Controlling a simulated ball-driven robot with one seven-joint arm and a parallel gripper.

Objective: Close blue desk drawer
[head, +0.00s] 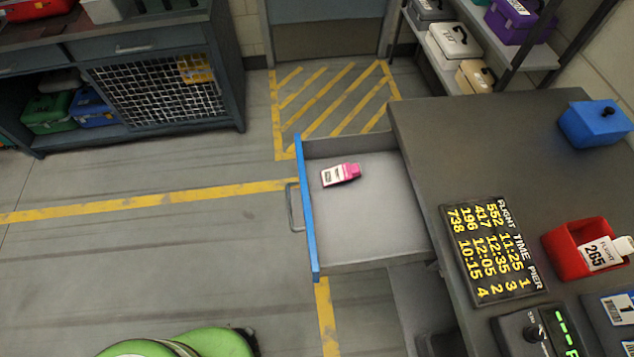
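The desk drawer (385,235) is pulled out toward the left from the grey desk (425,130). Its narrow blue front panel (308,225) carries a grey handle (291,206) on the outer side. A small pink and white bottle (340,174) with a label lies on its side in the drawer, near the front panel. The rest of the drawer floor that shows is empty. My gripper is not in this view.
On the desk are a flight board (490,250), a red bin (575,250), a blue box (596,124) and a control panel (540,335). A dark cabinet (160,85) stands at upper left, shelves (530,55) at upper right. The floor left of the drawer is clear.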

